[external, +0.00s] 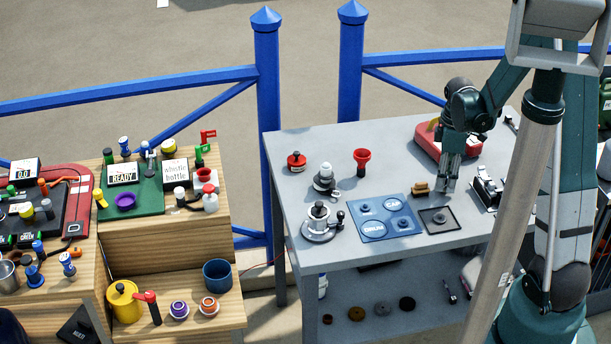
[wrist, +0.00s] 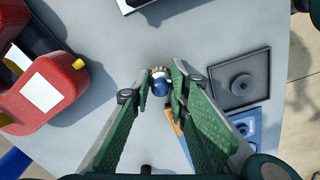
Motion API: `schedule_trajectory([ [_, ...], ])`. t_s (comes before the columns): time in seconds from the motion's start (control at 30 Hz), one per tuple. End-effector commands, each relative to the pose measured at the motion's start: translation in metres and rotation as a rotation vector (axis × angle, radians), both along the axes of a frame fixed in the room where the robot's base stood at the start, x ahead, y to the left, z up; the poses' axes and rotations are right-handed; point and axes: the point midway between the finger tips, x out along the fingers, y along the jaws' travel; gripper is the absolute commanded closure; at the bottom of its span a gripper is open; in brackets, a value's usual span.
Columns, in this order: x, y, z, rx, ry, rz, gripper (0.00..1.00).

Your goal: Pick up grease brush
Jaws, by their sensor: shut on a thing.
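My gripper (external: 447,188) points down over the right part of the grey table, just behind the dark square tray. In the wrist view its green fingers (wrist: 160,84) are closed on a small round thing with a blue-grey end and pale tufts, which appears to be the grease brush (wrist: 160,85). Most of it is hidden by the fingers in the external view. A brown wooden piece (external: 421,188) lies just left of the gripper; it also shows partly behind the right finger in the wrist view (wrist: 174,126). I cannot tell whether it belongs to the held thing.
The dark square tray (external: 429,226) and blue mat (external: 372,238) lie in front of the gripper. A red case (external: 469,150) stands behind it, a metal device (external: 489,190) to its right. A red funnel (external: 362,160) stands farther left.

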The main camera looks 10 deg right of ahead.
Motion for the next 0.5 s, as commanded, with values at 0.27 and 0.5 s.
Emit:
schedule_trajectory([
  [0.27,-0.001,0.000,0.024,0.000,0.000,0.000,0.92],
  [0.5,0.000,0.000,0.055,0.000,0.000,0.000,0.92],
])
